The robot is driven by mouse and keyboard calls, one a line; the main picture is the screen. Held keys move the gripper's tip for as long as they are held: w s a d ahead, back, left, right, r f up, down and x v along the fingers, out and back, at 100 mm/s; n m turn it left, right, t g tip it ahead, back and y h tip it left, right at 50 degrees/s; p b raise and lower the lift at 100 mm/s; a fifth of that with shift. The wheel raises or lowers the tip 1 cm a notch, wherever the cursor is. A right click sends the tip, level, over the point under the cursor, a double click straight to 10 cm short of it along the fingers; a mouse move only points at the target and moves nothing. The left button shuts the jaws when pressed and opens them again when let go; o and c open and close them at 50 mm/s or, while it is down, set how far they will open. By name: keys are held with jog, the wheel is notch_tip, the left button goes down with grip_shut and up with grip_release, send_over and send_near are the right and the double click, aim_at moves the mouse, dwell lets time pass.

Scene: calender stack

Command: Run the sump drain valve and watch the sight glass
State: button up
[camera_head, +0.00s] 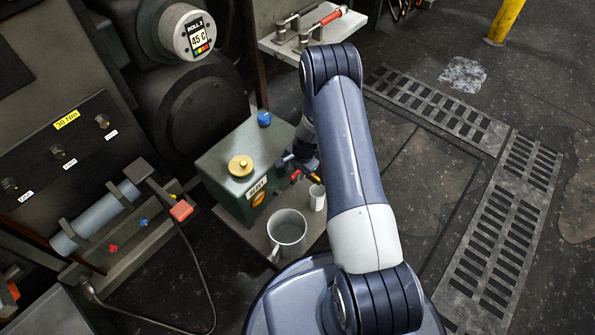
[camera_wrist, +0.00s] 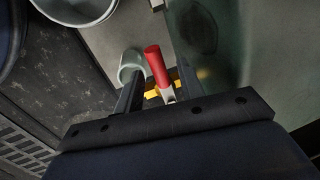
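The green sump box (camera_head: 225,160) has a yellow cap on top and a label on its front. A round amber disc, apparently the sight glass (camera_head: 259,198), is on the front; its level is too small to read. The drain valve's red handle (camera_wrist: 157,66) and yellow body (camera_wrist: 152,93) show in the wrist view; the red handle also shows in the head view (camera_head: 296,176). My gripper (camera_wrist: 160,80) is open, with one finger on each side of the handle and gaps visible. A small pale cup (camera_wrist: 132,66) stands beside the valve, also in the head view (camera_head: 317,198).
A larger grey pail (camera_head: 287,232) stands on the tray in front of the box. A blue knob (camera_head: 264,118) is at the box's back corner. A red pendant (camera_head: 181,211) with a cable is on the left. Floor grates (camera_head: 436,108) lie right, with open floor.

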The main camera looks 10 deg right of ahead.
grip_shut()
dwell(0.4)
